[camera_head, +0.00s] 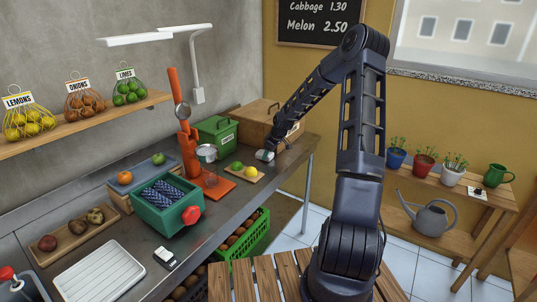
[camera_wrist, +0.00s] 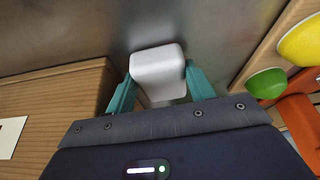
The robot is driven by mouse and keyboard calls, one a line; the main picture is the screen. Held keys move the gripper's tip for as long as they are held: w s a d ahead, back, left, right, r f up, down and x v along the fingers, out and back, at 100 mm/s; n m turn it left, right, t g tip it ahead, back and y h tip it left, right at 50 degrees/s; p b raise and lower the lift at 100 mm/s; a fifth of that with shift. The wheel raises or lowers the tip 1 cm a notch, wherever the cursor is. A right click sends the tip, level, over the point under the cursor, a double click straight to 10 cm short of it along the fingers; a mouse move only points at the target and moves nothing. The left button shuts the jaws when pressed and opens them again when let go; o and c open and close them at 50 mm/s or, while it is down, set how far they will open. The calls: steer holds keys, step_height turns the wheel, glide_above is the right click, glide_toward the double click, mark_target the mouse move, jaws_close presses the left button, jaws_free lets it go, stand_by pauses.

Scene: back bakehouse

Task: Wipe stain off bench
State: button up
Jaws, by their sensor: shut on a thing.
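My gripper (camera_head: 268,155) is at the far end of the grey metal bench (camera_head: 135,238), low over its top. It is shut on a white block with rounded corners (camera_wrist: 158,68), likely a sponge or eraser. The block sits between the two teal fingers in the wrist view. I cannot tell whether it touches the bench. The bare metal bench (camera_wrist: 95,25) beyond the block shows shading, but no clear stain can be made out in either view.
A wooden box (camera_head: 258,118) stands close beside my gripper, and also shows at left in the wrist view (camera_wrist: 50,90). A board with a lime and a lemon (camera_head: 250,171) lies on the other side. An orange press (camera_head: 189,150) and green tin (camera_head: 216,132) stand nearby.

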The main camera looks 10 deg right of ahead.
steer(key=shift+s+a, duration=1.25)
steer(key=shift+s, duration=0.05)
steer(key=shift+w+a, duration=0.1)
steer(key=shift+f, duration=0.1)
steer(key=shift+c, duration=0.2)
steer(key=shift+w+d, duration=1.2)
steer(key=shift+w+d+r, duration=0.25)
steer(key=shift+w, duration=0.05)
steer(key=shift+s+a+f, duration=0.15)
steer(key=shift+s+a, duration=1.3)
steer(key=shift+r, duration=3.05)
